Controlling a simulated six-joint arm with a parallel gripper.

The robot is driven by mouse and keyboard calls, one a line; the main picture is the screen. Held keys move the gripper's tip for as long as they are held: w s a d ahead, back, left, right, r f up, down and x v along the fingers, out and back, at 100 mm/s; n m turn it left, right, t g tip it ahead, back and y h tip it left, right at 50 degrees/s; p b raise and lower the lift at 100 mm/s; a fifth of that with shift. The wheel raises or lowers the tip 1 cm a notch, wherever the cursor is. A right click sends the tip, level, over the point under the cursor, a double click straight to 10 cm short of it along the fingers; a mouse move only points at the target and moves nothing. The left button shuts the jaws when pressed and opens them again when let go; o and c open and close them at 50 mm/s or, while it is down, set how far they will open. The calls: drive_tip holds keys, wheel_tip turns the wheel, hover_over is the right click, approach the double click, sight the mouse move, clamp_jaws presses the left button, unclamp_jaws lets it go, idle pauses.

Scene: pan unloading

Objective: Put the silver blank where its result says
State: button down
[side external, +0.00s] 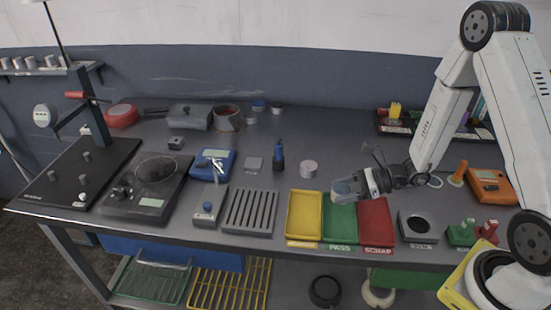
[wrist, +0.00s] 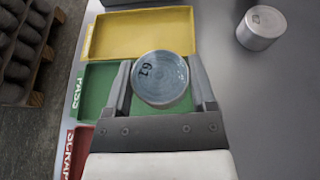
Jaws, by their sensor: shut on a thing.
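My gripper (wrist: 162,98) is shut on a silver blank (wrist: 160,78), a round metal disc or short cylinder with dark marks on its top that look like "61" or "19". In the side view my gripper (side external: 352,187) holds it above the back of the green PASS tray (side external: 341,224). The yellow tray (side external: 304,214) is left of it, its label too small to read surely. The red SCRAP tray (side external: 376,222) is on the right. A second silver cylinder (side external: 308,169) stands on the bench behind the yellow tray and shows in the wrist view (wrist: 262,28).
A blue instrument (side external: 213,163), a slotted grey rack (side external: 250,212) and a dark scale (side external: 147,190) stand to the left. A grey block with a round hole (side external: 418,226) is right of the red tray. The visible tray floors look empty.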

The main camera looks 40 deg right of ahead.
drive_tip(key=shift+f, duration=1.35)
drive_tip(key=shift+f, duration=0.15)
unclamp_jaws()
drive_tip(key=shift+w+d+r, duration=0.1)
drive_tip(key=shift+r, duration=0.1)
drive_tip(key=shift+v, duration=6)
drive_tip(key=shift+f, duration=0.1)
drive_tip(key=shift+a, duration=0.2)
